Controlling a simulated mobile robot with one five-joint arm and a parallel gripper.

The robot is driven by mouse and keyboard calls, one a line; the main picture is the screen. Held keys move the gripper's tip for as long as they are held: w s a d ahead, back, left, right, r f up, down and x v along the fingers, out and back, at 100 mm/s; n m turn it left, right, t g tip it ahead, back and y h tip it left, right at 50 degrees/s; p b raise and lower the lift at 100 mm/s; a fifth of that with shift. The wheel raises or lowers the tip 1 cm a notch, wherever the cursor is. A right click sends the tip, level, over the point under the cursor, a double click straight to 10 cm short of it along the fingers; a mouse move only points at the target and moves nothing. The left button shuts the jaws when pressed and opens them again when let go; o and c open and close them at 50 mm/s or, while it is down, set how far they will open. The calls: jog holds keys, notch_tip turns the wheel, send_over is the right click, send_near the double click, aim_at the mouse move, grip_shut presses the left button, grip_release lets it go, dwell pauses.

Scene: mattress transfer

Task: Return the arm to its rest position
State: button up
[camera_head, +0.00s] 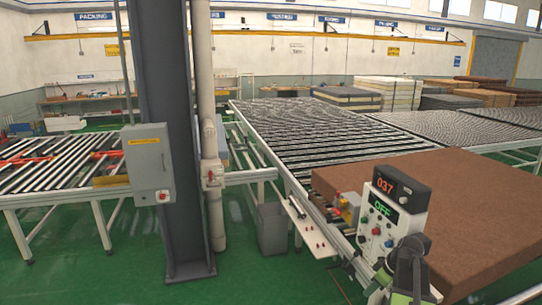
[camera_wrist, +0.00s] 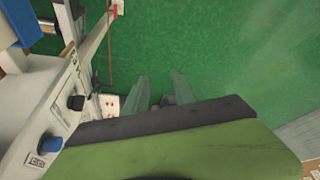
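My arm's green end shows at the lower right of the head view, close in front of a control box (camera_head: 393,222). The box has a red "037" display and a green "OFF" display. In the wrist view, my gripper (camera_wrist: 159,88) has two grey-green fingers with a gap between them. It is open and empty above the green floor (camera_wrist: 205,45). The control panel also fills the left of the wrist view (camera_wrist: 35,125), with a black knob and a blue knob. I cannot tell whether my arm touches the box.
A large brown mattress slab (camera_head: 450,205) lies behind the box on a roller conveyor (camera_head: 320,140). A dark column (camera_head: 170,120) with a grey switch box (camera_head: 149,163) stands at left centre. A grey bin (camera_head: 271,228) stands by the conveyor. Green floor (camera_head: 100,275) is clear at lower left.

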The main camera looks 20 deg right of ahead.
jog(key=w+a+f+n+g+b, duration=0.1)
jog(key=w+a+f+b, duration=0.2)
jog(key=a, duration=0.6)
jog(key=w+a+f+n+b, duration=0.15)
jog(key=a+f, duration=0.25)
jog(key=a, duration=0.5)
jog(key=w+a+f+g+b, duration=0.1)
jog(key=a+f+b, duration=0.3)
jog(key=a, duration=0.5)
jog(key=s+a+f+m+g+h+b, duration=0.1)
jog(key=s+a+f+m+b, duration=0.2)
jog(key=s+a+m, duration=0.4)
jog(key=a+f, duration=0.1)
jog(key=a, duration=0.3)
jog(key=shift+f+m+g+h, duration=0.3)
jog(key=shift+m+g+h, duration=0.05)
jog(key=shift+g+h, duration=0.05)
